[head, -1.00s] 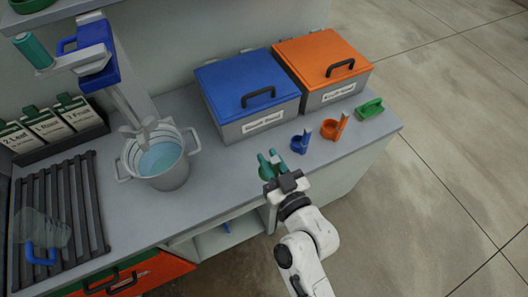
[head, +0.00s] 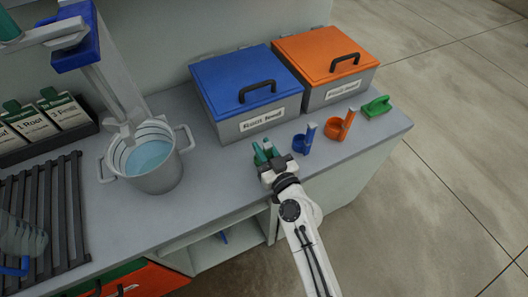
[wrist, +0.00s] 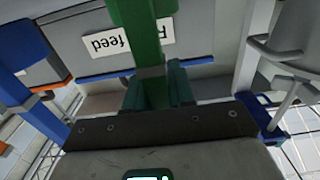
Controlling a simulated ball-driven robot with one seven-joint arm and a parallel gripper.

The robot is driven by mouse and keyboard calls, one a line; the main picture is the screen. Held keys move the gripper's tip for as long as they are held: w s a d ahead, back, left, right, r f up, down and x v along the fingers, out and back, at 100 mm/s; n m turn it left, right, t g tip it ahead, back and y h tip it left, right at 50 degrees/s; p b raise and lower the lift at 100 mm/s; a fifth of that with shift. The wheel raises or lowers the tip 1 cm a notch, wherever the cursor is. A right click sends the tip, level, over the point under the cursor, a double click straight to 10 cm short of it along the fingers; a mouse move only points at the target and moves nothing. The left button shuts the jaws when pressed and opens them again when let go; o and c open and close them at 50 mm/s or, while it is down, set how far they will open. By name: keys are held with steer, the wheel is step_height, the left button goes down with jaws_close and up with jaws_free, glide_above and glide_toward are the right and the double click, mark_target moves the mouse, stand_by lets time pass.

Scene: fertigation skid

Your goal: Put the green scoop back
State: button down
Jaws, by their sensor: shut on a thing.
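The green scoop (wrist: 140,35) is held in my gripper; its long green part runs upward between the fingers in the wrist view. My gripper (head: 264,153) has teal fingertips, shut on the scoop, and is over the front of the counter. It is before the blue-lidded bin and left of the blue scoop. In the head view the fingers and wrist mostly hide the scoop. I cannot tell how far above the counter it is.
Behind are a blue-lidded bin (head: 221,78) and an orange-lidded bin (head: 305,52). A metal pail (head: 157,180) stands left. Counter between pail and gripper is clear.

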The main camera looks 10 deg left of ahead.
steer(key=shift+f, duration=0.1)
steer(key=c, duration=1)
jaws_free()
steer(key=shift+o, duration=0.2)
steer(key=shift+s+d+f, duration=0.15)
steer(key=shift+s+f, duration=0.05)
steer(key=b+v, duration=0.2)
steer(key=v, duration=0.8)
steer(key=shift+r, duration=0.3)
steer(key=shift+s+d, duration=0.15)
steer(key=shift+s, duration=0.05)
